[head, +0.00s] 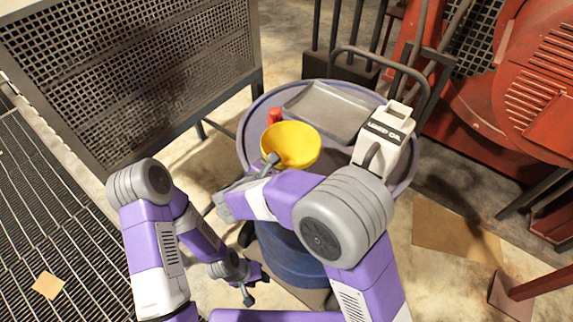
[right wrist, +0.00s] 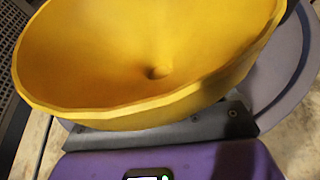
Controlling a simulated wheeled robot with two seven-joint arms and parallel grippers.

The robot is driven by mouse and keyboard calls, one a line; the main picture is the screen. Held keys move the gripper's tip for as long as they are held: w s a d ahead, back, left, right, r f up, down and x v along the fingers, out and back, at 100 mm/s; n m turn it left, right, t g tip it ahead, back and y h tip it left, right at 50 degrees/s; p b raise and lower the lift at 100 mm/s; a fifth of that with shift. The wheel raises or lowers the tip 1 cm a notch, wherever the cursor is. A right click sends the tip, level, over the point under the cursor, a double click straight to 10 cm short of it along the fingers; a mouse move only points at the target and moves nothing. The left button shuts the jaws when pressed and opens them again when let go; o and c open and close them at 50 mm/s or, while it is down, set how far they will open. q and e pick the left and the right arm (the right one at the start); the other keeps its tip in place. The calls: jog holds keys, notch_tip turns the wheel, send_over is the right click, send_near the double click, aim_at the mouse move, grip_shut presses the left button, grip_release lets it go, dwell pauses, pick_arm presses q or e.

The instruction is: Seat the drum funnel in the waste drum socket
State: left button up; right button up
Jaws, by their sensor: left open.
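The yellow drum funnel (head: 291,144) is over the near left part of the round drum top (head: 245,128), bowl facing up. My right gripper (head: 268,164) is at the funnel's near left side and appears shut on it. In the right wrist view the funnel bowl (right wrist: 150,60) fills the upper picture, its centre hole visible, and hides the fingertips. The waste drum socket is not visible; the funnel and my right arm cover that area. Whether the spout is inside it cannot be seen. My left gripper (head: 248,289) is open and empty, low beside the blue drum body (head: 285,258).
A grey metal tray (head: 322,110), a white used-oil container (head: 383,138) and a small red object (head: 274,116) are on the drum top. A mesh guard (head: 150,75) stands at the left. Red machinery (head: 520,100) is at the right.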

jog(key=v, duration=0.7)
jog(key=shift+s+r, duration=0.15)
jog(key=shift+s, duration=0.1)
jog(key=shift+a, duration=0.15)
dwell(0.5)
